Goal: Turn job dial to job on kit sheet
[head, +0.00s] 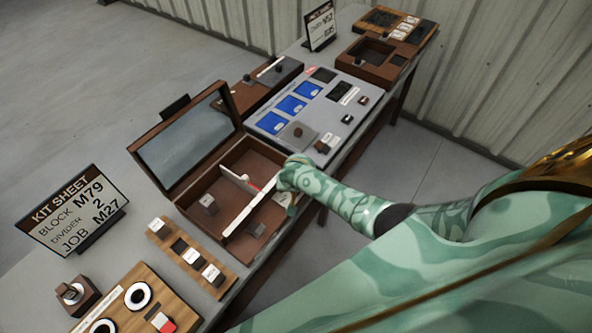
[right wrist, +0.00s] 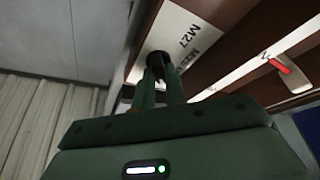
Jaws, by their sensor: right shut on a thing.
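The kit sheet (head: 75,212) stands at the left in the head view and reads BLOCK M79, DIVIDER 2, JOB M27. The job dial's black knob (right wrist: 159,64) sits on a white plate (right wrist: 185,32) marked M27 and a second label that is partly hidden. My right gripper (right wrist: 162,88) is shut on the knob; its fingers hide the pointer, so I cannot tell the dial's setting. In the head view my right gripper (head: 290,178) is at the right side of the open wooden box (head: 245,240) and covers the dial. My left gripper is not in view.
The box holds a white divider (head: 240,207) with a red tab and a small block (head: 208,203). Its lid (head: 190,145) stands open. A grey panel with blue screens (head: 292,105) lies beyond. A wooden strip with blocks (head: 160,228) lies in front.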

